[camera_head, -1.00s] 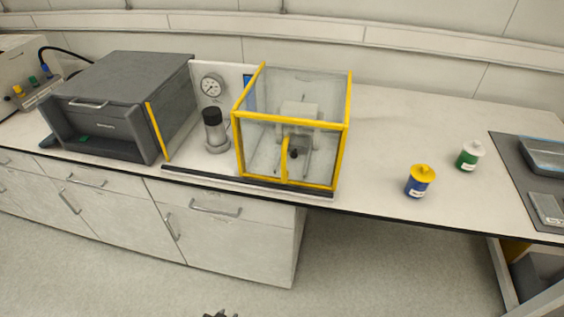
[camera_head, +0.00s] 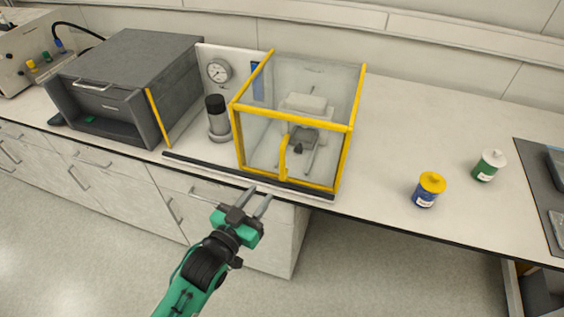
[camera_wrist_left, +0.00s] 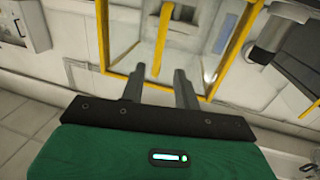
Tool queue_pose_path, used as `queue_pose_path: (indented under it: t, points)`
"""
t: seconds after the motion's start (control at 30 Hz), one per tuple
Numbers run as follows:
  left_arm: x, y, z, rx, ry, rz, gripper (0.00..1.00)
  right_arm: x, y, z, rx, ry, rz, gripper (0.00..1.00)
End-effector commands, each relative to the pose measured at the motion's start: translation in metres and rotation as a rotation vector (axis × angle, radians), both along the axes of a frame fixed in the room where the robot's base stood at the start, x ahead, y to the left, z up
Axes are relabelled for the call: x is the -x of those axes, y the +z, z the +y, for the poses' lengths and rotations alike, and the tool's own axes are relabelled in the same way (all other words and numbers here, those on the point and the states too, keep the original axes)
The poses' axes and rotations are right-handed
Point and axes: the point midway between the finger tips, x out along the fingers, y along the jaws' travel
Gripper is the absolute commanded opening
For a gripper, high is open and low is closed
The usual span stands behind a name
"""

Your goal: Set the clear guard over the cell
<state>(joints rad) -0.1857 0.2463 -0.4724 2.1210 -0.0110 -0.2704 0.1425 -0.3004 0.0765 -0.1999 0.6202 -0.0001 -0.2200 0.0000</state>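The clear guard (camera_head: 262,130) is a see-through box with yellow edges on the bench, with an upright yellow handle (camera_head: 284,158) on its front. A grey-and-white fixture (camera_head: 303,135) shows through its panels. A grey cylinder with a black top (camera_head: 218,120), which looks like the cell, stands outside the guard, just left of it. My left gripper (camera_head: 259,194) is open and empty in front of the bench edge, below the handle and apart from it. In the left wrist view the yellow handle (camera_wrist_left: 161,40) lies beyond the parted fingers (camera_wrist_left: 158,78). My right gripper is not in view.
A dark rail (camera_head: 200,168) runs along the bench front below cylinder and guard. A gauge panel (camera_head: 219,72) stands behind the cylinder, and a grey cabinet (camera_head: 130,80) to its left. Blue (camera_head: 427,190) and green (camera_head: 488,166) jars stand right. Bench between guard and jars is clear.

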Motion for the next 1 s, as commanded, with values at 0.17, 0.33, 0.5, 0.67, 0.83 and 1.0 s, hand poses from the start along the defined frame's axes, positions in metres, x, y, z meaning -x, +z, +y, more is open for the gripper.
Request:
queue_pose_path:
  t: [0.17,0.33,0.5,0.67,0.83,1.0]
  points:
    - [-0.030,0.004,-0.017,0.001,0.000,-0.002,0.32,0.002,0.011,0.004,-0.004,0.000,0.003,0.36]
    - [-0.060,0.004,-0.034,0.000,0.000,0.000,0.32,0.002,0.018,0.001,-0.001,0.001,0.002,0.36]
    - [-0.085,0.002,-0.048,-0.001,-0.001,0.000,0.32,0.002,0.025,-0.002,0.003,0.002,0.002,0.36]
    - [-0.099,0.001,-0.056,0.000,-0.001,0.001,0.32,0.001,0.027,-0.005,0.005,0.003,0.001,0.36]
    - [-0.105,0.000,-0.059,-0.001,-0.001,0.000,0.32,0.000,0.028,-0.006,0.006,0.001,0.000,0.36]
    - [-0.105,0.000,-0.059,-0.001,-0.001,0.000,0.32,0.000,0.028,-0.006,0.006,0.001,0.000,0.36]
